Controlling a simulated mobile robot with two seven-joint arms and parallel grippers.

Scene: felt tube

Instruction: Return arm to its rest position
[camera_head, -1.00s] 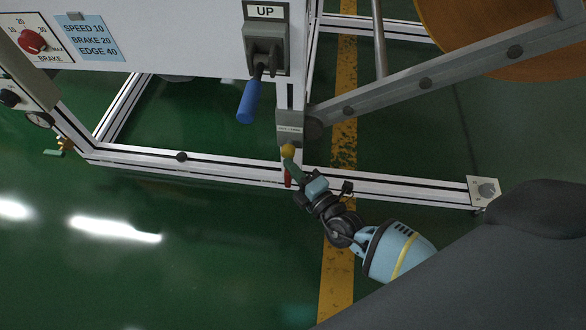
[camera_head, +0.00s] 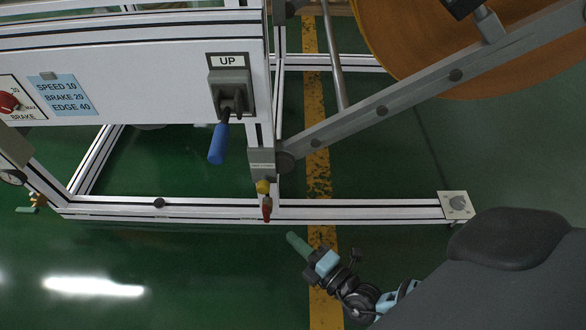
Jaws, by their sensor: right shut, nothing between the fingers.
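My right gripper (camera_head: 298,244) has green fingers and a light-blue and black body. Its arm comes in from the lower right, partly hidden behind a dark grey part in the foreground. The gripper is shut and empty. In the picture it shows below the machine's lower white rail (camera_head: 360,210), over the green floor and beside the yellow floor line. A small yellow knob (camera_head: 263,187) with a red piece (camera_head: 267,209) under it shows up and left of the fingertips, apart from them. My left gripper is not in view.
The machine's white panel has a blue-handled lever (camera_head: 218,143) under an UP label (camera_head: 227,61). A grey slanted bar (camera_head: 382,111) and a large orange-brown roll (camera_head: 400,50) stand at upper right. Open green floor (camera_head: 200,280) lies at lower left.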

